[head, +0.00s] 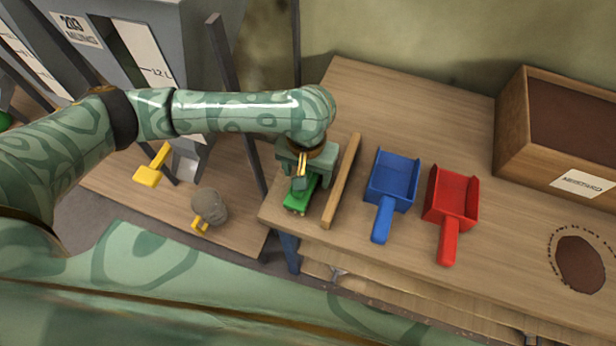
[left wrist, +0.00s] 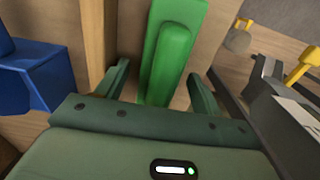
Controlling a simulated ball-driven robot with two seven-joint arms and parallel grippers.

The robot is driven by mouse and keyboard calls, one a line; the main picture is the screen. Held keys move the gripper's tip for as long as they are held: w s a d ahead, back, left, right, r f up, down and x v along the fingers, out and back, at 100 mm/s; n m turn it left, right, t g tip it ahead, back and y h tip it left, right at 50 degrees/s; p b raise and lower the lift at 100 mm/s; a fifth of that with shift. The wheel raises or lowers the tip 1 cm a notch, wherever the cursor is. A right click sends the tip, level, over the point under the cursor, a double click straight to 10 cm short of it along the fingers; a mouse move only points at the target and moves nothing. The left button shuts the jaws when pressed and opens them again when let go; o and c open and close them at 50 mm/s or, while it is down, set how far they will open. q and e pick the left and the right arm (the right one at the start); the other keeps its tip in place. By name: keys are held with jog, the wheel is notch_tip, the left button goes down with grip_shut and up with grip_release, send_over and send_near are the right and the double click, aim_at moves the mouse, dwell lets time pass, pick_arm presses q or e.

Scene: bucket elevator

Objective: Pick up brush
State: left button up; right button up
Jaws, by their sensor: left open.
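A green brush (head: 300,196) lies near the left end of the wooden table, to the left of a wooden stick. My left gripper (head: 301,185) is right over the brush and hides part of it. In the left wrist view the brush (left wrist: 172,55) shows as a green block with a raised green handle. The fingers of my left gripper (left wrist: 160,88) are open, one on each side of the brush's near end. I cannot tell whether they touch it. My right gripper is not in view.
A wooden stick (head: 342,181), a blue scoop (head: 392,180) and a red scoop (head: 452,198) lie to the right. A wooden box (head: 513,120) with brown contents stands at the back right. Grey hoppers (head: 185,30) and a lower board with a yellow-handled tool (head: 150,173) are left.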

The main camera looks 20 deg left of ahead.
pick_arm(q)
jog(key=shift+r, duration=0.15)
jog(key=shift+c, duration=0.4)
jog(key=c, duration=0.9)
jog(key=shift+r, duration=0.1)
